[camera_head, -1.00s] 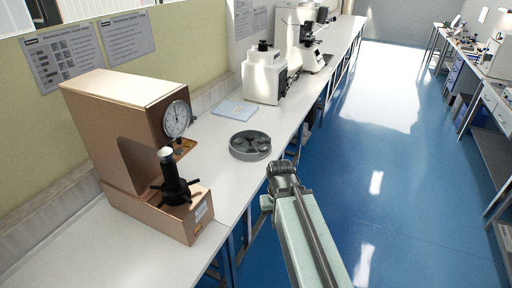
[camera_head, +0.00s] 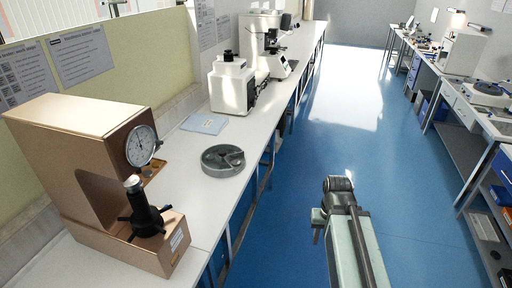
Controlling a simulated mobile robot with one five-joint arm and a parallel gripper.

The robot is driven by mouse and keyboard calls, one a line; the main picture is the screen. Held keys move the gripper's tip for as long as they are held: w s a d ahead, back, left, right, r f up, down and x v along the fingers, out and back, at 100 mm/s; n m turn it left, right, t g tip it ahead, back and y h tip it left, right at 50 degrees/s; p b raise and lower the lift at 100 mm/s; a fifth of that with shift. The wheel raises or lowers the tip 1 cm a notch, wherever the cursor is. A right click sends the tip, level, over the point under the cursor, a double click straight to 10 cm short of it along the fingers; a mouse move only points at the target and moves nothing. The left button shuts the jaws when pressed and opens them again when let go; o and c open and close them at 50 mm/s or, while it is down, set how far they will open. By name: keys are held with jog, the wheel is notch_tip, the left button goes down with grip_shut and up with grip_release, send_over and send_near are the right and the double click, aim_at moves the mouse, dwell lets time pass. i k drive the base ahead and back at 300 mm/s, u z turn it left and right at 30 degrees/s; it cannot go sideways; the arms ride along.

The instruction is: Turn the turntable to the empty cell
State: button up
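A round grey dish (camera_head: 210,166) with dividers, which looks like the turntable, lies on the white left bench, right of the brown hardness tester. Its compartments are small in view, and I cannot tell which cell is empty. My gripper (camera_head: 316,238) hangs at the end of my pale green arm, over the blue floor to the right of the bench and apart from the dish. Only a small part of it shows beside the arm, so its opening is hidden.
The brown hardness tester (camera_head: 85,140) with a dial stands at the near left. A light blue booklet (camera_head: 204,123) and white instruments (camera_head: 232,85) stand farther along the bench. Another round grey device (camera_head: 488,90) sits on the right bench. The floor aisle is clear.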

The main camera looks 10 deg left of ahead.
aim_at(222, 153)
jog(key=z, duration=0.9)
jog(key=i, duration=2.3)
jog(key=u, duration=3.7)
jog(key=i, duration=1.05)
jog(key=z, duration=0.05)
